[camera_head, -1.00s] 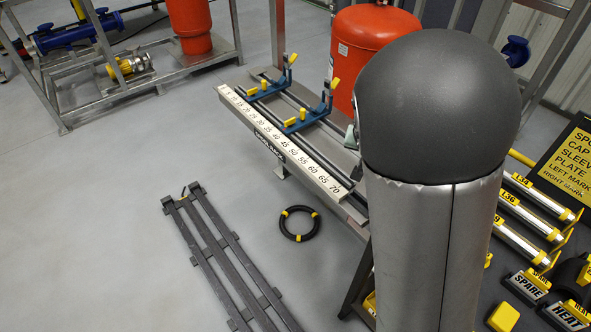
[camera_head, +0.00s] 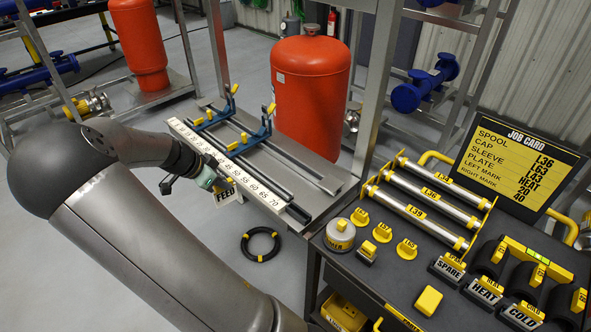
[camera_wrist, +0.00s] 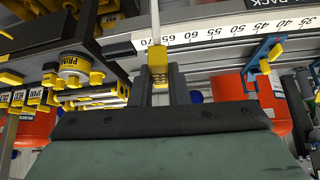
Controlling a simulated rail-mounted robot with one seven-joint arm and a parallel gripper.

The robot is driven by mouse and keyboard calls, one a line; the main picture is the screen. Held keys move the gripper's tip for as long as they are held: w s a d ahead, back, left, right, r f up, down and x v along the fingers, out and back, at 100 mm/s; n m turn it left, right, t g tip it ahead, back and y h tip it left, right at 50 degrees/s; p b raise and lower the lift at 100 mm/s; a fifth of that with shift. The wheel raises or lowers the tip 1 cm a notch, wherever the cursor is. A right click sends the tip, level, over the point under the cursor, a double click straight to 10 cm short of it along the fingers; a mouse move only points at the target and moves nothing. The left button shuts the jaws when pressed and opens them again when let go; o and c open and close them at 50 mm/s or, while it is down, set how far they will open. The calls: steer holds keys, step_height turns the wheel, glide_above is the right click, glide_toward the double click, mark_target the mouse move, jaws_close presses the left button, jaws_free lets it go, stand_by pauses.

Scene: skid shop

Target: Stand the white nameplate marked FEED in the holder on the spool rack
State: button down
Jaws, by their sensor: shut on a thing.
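The white FEED nameplate (camera_head: 227,194) is in my gripper (camera_head: 217,186), beside the scale edge of the spool rack (camera_head: 322,178) in the head view. It hangs with its lettering facing the camera. In the wrist view my gripper (camera_wrist: 158,88) is shut on a yellow part (camera_wrist: 157,55), apparently the plate's grip; a thin white strip rises above it. The rack's white scale (camera_wrist: 205,37) runs behind. My arm covers part of the rack's front, and I cannot make out the plate holder.
The dark bench (camera_head: 385,268) at right carries SPARE (camera_head: 447,267), HEAT (camera_head: 484,291) and COLD (camera_head: 520,316) plates, and spools (camera_head: 430,192). The job card (camera_head: 522,165) reads PLATE HEAT. A red tank (camera_head: 311,95) stands behind the rack. A black ring (camera_head: 261,244) lies on the floor.

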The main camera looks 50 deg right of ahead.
steer(key=s+d+m+g+y+p, duration=0.2)
steer(key=s+d+m+g+y, duration=0.45)
steer(key=s+d+m, duration=0.95)
steer(key=shift+m+t+y, duration=0.3)
steer(key=shift+t+y, duration=0.25)
steer(key=shift+t, duration=0.1)
steer(key=shift+w+a+f+b, duration=0.15)
steer(key=shift+f+b, duration=0.15)
steer(key=shift+f, duration=0.4)
steer(key=shift+w+a+f+b, duration=0.15)
steer(key=shift+f+b, duration=0.15)
steer(key=shift+f, duration=0.35)
steer(key=shift+w+a+f+b, duration=0.15)
steer(key=shift+f+b, duration=0.15)
steer(key=shift+f, duration=0.4)
steer(key=shift+w+b, duration=0.15)
steer(key=shift+b, duration=0.15)
steer(key=shift+f, duration=0.2)
steer(key=shift+f+b, duration=0.85)
steer(key=shift+f, duration=0.15)
steer(key=shift+f+b, duration=0.55)
steer(key=shift+f, duration=0.15)
